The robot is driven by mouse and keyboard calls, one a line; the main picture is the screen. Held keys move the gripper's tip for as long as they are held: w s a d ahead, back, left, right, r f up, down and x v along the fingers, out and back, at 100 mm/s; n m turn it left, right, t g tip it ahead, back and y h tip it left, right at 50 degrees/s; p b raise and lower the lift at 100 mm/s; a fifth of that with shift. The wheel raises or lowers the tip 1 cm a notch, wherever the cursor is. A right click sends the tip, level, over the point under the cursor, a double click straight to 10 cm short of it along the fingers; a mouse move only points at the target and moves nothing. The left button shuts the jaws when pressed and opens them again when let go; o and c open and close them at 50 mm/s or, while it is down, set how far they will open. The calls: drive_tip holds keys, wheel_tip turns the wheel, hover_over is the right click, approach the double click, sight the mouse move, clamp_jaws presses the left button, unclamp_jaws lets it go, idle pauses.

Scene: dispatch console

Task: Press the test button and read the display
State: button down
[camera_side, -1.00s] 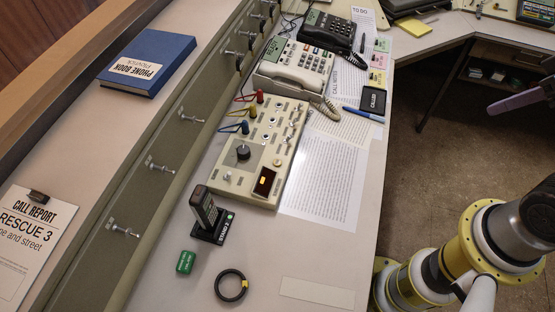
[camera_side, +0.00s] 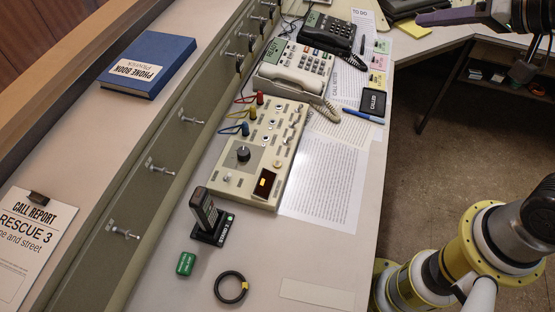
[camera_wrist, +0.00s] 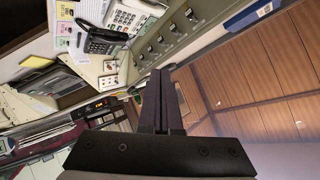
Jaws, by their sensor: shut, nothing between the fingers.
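The beige test panel (camera_side: 225,160) lies on the desk in the side view, with a black knob, coloured plugs, switches and small buttons. A small dark display (camera_side: 264,183) sits at its near right corner, with a yellow patch; I cannot read any digits. A pale round button (camera_side: 277,164) is above the display and another pale button (camera_side: 228,177) is at the lower left; their labels are too small to read. My gripper (camera_side: 420,19) is shut and empty at the upper right, far from the panel. Its closed fingers also show in the wrist view (camera_wrist: 161,73).
A white phone (camera_side: 292,78) and a black phone (camera_side: 328,33) stand behind the panel. A handset in a dark stand (camera_side: 207,215), a green box (camera_side: 186,263) and a black ring (camera_side: 231,287) are in front. Printed sheets (camera_side: 322,185) lie to the right.

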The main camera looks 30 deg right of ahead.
drive_tip(key=w+a+f+m, duration=0.25)
drive_tip(key=w+a, duration=0.35)
drive_tip(key=w, duration=0.3)
drive_tip(key=n+g+y, duration=0.1)
drive_tip(key=n+g, duration=0.1)
hover_over(277, 164)
drive_tip(key=s, duration=0.1)
wheel_tip(277, 164, down, 22)
drive_tip(key=shift+s+d, duration=0.1)
drive_tip(key=shift+s, duration=0.05)
drive_tip(key=shift+f, duration=4.45)
drive_tip(key=shift+f, duration=0.15)
drive_tip(key=shift+f, duration=0.25)
